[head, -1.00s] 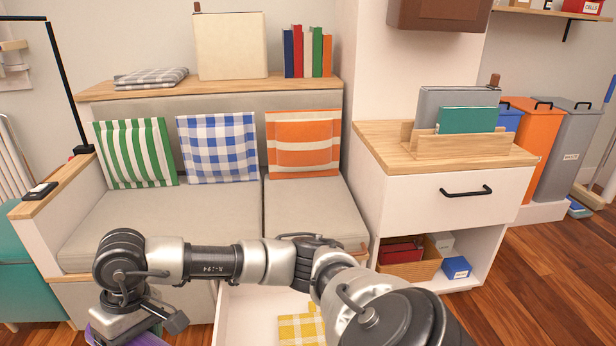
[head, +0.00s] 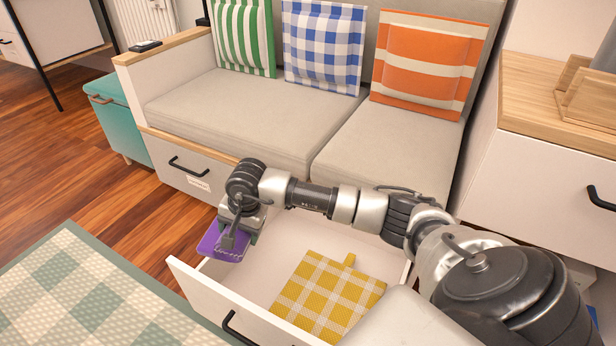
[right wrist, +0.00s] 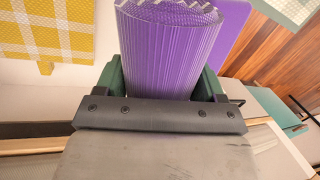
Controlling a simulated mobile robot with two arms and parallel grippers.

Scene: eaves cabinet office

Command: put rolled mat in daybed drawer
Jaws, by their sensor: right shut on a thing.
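My right gripper (head: 240,228) is shut on the purple rolled mat (head: 222,244). In the right wrist view the ridged mat (right wrist: 172,50) sits between the green finger pads (right wrist: 160,85). The open daybed drawer (head: 200,288) is white, with a dark handle on its front. In the head view the mat appears at the drawer's left end, overlapping its left edge; its exact height above the drawer is unclear. My arm hides part of the drawer's back and right side. My left gripper is not in view.
A yellow checked cloth (head: 325,293) lies in the drawer, also visible in the right wrist view (right wrist: 45,30). A closed drawer (head: 170,165) is left of the open one. The daybed seat (head: 235,110) is behind. A green checked rug (head: 85,290) covers the floor at left.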

